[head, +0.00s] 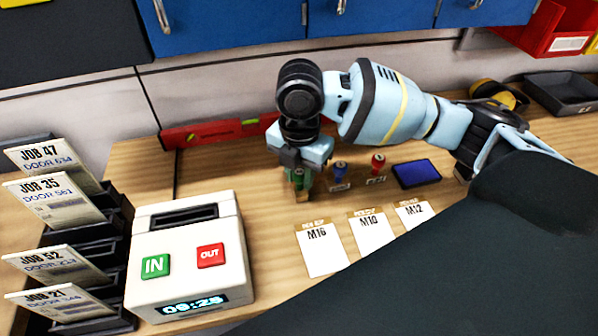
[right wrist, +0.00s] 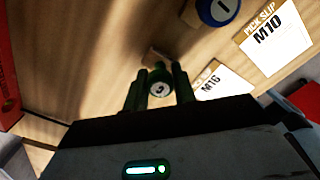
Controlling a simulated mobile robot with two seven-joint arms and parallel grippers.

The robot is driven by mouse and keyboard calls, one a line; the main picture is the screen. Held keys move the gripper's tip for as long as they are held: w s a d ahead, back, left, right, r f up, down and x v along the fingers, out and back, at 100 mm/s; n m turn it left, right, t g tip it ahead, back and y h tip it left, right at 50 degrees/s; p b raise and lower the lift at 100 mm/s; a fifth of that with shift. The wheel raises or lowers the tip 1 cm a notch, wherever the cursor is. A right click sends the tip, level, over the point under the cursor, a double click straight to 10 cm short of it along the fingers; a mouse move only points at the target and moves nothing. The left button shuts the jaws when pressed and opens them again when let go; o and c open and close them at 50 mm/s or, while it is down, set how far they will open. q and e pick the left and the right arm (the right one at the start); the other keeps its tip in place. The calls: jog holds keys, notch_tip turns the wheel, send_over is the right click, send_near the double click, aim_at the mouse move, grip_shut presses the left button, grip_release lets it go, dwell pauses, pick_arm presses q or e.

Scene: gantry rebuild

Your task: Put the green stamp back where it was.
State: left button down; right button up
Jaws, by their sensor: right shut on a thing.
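The green stamp (head: 299,183) is between the fingers of my right gripper (head: 300,176), which is shut on it. In the right wrist view the stamp's round top (right wrist: 160,89) shows between the two fingers (right wrist: 159,92). The stamp looks about upright, over or on the wooden bench left of the blue stamp (head: 341,170). I cannot tell whether its base touches the bench. The red stamp (head: 378,162) stands further right. Small labels lie in front of the blue and red stamps. My left gripper is not in view.
A blue ink pad (head: 417,173) lies right of the stamps. Pick slips M16 (head: 321,250), M10 (head: 371,232) and M12 (head: 414,213) lie in front. A red level (head: 215,132) lies behind. The time clock (head: 190,258) and job-card rack (head: 110,235) stand left.

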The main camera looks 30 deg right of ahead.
aim_at(299, 171)
dwell(0.3)
jog(key=o, duration=0.8)
jog(key=shift+f, duration=0.1)
jog(key=shift+r+p, duration=0.35)
jog(key=shift+r, duration=3.55)
